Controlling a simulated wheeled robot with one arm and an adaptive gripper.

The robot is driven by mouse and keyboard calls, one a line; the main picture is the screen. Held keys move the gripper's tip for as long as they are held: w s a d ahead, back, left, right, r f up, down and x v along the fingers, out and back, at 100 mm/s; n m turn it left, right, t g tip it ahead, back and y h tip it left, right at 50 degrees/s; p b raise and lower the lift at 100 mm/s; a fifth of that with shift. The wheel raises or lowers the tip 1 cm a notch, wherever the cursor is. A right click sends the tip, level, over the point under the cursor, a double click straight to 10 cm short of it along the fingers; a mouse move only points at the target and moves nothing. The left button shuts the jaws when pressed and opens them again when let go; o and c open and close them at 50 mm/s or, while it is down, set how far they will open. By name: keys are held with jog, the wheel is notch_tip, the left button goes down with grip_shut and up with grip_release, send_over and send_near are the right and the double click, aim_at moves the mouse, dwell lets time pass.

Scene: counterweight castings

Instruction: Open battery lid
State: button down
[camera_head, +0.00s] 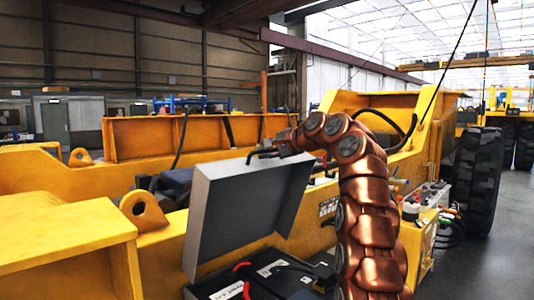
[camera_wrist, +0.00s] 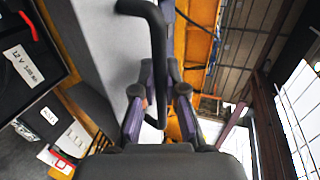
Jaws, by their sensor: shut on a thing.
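The battery lid (camera_head: 245,207) is a grey metal cover, swung up and standing tilted open above the battery box. Its black bar handle (camera_head: 263,153) is at the top edge. My gripper (camera_head: 284,150) is at that handle, at the end of my copper-coloured arm. In the wrist view the black handle (camera_wrist: 157,45) runs between the fingers of my gripper (camera_wrist: 160,82), which is shut on it. The lid's grey face (camera_wrist: 103,40) lies left of the handle there. Below the lid, the black battery (camera_head: 262,281) with red and black cables is exposed; the wrist view shows its label (camera_wrist: 22,66).
The yellow machine frame (camera_head: 60,225) surrounds the box, with a lifting lug (camera_head: 143,210) left of the lid. A large black tyre (camera_head: 477,168) stands at the right. Grey floor (camera_head: 500,250) is clear at the far right.

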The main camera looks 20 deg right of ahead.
jog(key=shift+d+r, duration=0.1)
dwell(0.3)
jog(key=c, duration=1.2)
grip_release()
jog(key=shift+s, duration=0.1)
jog(key=shift+s+r, duration=0.2)
jog(key=shift+s, duration=0.1)
jog(key=v, duration=1.1)
jog(key=shift+d, duration=0.2)
jog(key=shift+s+f, duration=0.15)
jog(key=shift+f, duration=0.05)
